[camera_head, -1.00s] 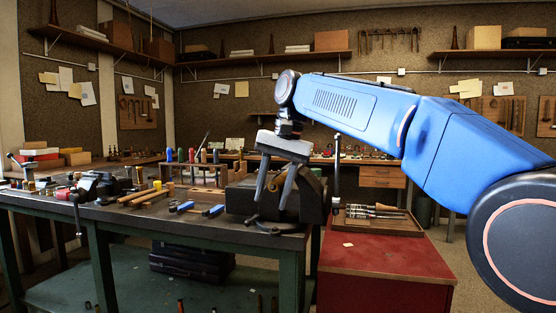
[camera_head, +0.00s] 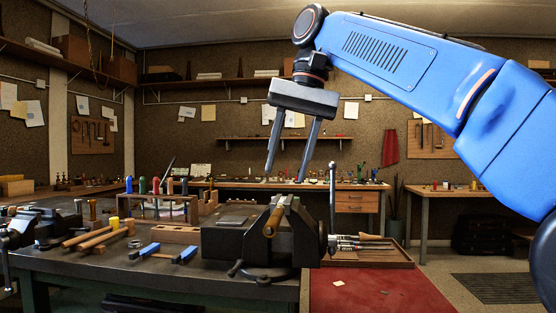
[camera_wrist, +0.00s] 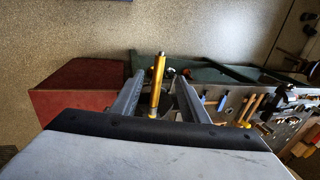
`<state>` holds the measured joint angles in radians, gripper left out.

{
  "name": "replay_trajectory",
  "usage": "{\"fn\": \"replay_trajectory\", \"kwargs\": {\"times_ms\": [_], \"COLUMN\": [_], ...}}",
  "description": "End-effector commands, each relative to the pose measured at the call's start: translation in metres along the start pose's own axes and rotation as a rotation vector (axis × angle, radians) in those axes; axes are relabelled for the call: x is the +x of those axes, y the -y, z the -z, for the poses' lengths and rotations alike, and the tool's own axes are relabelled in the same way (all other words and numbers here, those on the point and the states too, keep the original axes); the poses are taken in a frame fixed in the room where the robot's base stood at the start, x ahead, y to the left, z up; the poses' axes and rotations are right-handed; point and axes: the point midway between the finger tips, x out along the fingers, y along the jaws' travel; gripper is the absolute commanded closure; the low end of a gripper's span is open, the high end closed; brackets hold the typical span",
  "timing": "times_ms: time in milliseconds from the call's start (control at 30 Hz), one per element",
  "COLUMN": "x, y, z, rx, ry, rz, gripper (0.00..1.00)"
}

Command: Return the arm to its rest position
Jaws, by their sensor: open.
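My gripper (camera_head: 291,150) hangs from my blue arm with its two grey fingers apart and nothing between them. It is above the dark bench vise (camera_head: 262,238) at the right end of the workbench, clear of it. A brass-coloured rod (camera_head: 276,217) sits at the vise jaws. In the wrist view my gripper (camera_wrist: 158,98) shows both fingers spread, with the brass rod (camera_wrist: 157,85) lying between them in the picture, beyond and below the fingers.
A red cabinet (camera_head: 380,292) with a tray of tools (camera_head: 365,254) stands right of the vise. The workbench (camera_head: 130,270) carries blue-handled tools, wooden rods and a rack of coloured handles (camera_head: 160,203). A back bench (camera_head: 355,200) and wall shelves are farther off. Air around the gripper is free.

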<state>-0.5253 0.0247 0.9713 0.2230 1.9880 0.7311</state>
Motion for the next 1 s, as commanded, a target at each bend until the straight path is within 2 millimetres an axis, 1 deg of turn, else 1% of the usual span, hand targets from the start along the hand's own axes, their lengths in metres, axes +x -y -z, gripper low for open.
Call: {"fn": "replay_trajectory", "kwargs": {"times_ms": [100, 500, 633, 767, 867, 967, 1000], "x": [-0.003, -0.003, 0.001, 0.011, 0.026, 0.044, 0.053], "y": [-0.002, -0.002, -0.01, -0.033, -0.059, -0.088, -0.101], "z": [-0.002, -0.002, -0.001, 0.0, 0.001, 0.0, -0.001], "rx": [0.0, 0.0, 0.001, 0.004, 0.005, 0.002, 0.001], "ry": [0.0, 0.0, -0.01, -0.034, -0.064, -0.098, -0.112], "rz": [0.0, 0.0, 0.002, 0.004, 0.004, 0.002, -0.001], "gripper": [0.59, 0.59, 0.59, 0.59, 0.59, 0.59, 0.59]}}
